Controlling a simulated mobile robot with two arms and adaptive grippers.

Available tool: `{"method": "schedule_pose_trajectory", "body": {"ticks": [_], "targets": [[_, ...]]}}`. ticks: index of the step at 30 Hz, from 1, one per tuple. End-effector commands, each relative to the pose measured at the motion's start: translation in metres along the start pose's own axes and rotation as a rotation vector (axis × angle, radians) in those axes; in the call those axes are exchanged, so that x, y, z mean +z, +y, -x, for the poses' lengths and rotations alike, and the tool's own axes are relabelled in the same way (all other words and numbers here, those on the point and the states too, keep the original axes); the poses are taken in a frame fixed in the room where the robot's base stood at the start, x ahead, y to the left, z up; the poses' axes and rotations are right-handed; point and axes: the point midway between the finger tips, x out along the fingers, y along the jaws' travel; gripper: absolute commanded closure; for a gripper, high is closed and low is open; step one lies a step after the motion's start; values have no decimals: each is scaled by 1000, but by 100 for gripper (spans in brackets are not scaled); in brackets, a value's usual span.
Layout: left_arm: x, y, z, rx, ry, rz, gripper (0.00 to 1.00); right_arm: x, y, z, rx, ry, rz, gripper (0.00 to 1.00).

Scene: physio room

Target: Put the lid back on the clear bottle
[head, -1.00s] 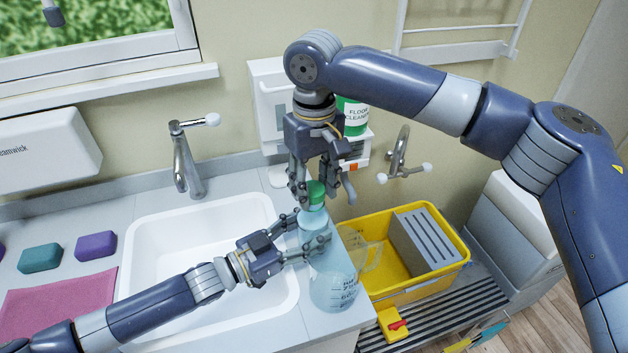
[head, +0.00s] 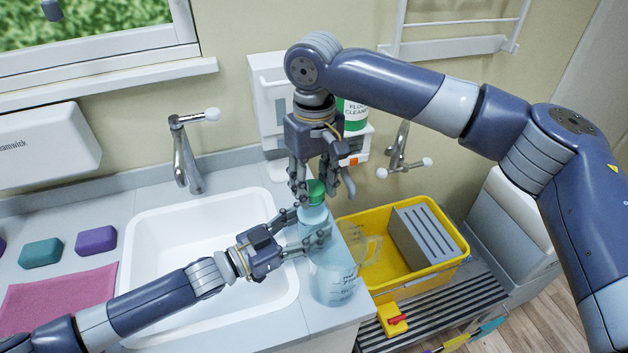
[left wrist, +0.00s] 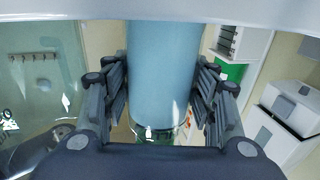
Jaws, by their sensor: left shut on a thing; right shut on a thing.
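The clear bottle (head: 333,284), bluish with dark print, stands upright on the counter at the right of the sink. My left gripper (head: 310,228) is shut on the bottle's upper part from the left; in the left wrist view the bottle (left wrist: 163,60) lies between the fingers (left wrist: 160,95). The green lid (head: 314,191) is at the bottle's mouth. My right gripper (head: 318,185) comes down from above and is shut on the lid. The fingers partly hide the lid, so I cannot tell how well it is seated.
A white sink (head: 205,258) with a tap (head: 186,160) lies left of the bottle. A yellow bucket (head: 455,262) with a grey insert stands at the right. A clear jug (head: 367,250) is close behind the bottle. A pink cloth (head: 60,300) and soap-like blocks (head: 96,241) lie at left.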

Motion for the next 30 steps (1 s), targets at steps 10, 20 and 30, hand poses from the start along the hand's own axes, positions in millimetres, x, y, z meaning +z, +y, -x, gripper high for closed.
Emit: {"method": "schedule_pose_trajectory", "body": {"ticks": [10, 20, 30], "targets": [[0, 0, 0, 0, 0, -1, 100, 0, -3, -1, -3, 0, -331, 69], [0, 0, 0, 0, 0, -1, 100, -3, -6, -1, -4, 1, -971, 69], [0, 0, 0, 1, 0, -1, 100, -7, -7, -1, -3, 1, -1659, 69]]}}
